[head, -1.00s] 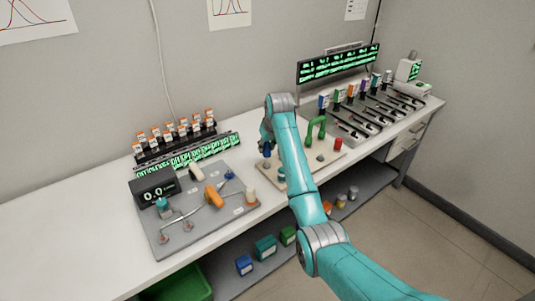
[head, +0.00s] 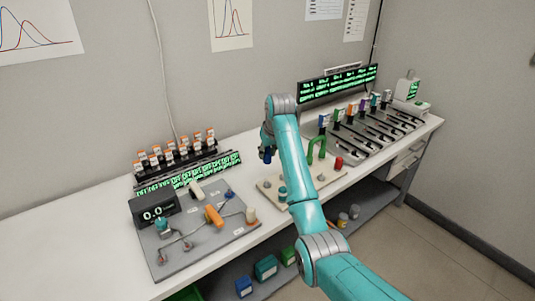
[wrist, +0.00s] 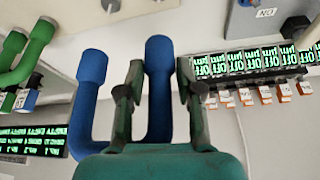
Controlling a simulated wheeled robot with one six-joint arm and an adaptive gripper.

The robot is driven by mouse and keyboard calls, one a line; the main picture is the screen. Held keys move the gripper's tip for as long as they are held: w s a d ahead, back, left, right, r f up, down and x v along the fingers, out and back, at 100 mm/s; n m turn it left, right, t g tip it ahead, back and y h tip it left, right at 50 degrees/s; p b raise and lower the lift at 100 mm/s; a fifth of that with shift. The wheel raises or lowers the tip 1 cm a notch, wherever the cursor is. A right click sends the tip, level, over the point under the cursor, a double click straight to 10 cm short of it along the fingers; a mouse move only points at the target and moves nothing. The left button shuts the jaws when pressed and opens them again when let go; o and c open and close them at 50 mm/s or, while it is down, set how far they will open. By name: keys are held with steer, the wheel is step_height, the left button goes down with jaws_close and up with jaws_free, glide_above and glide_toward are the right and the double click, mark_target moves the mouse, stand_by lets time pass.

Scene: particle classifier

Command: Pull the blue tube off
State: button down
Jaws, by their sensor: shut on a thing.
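My gripper (wrist: 158,95) is shut on the blue tube (wrist: 160,85), a bent tube with two parallel legs. One finger stands on each side of one leg in the wrist view. The other leg is left of the fingers. Both rounded ends show and look free of the board. In the head view the blue tube (head: 267,155) hangs under my gripper (head: 267,145), above the back left of the beige board (head: 330,178).
A green arched tube (head: 316,146) and a red cap (head: 338,163) stand on the board, right of my arm. A grey plate with a meter (head: 152,209) lies to the left. A rack of orange-capped vials (head: 175,150) and a row of slides (head: 365,122) flank the board.

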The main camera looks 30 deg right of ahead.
steer(key=shift+r, duration=2.05)
steer(key=shift+r, duration=0.1)
steer(key=shift+r, duration=1.4)
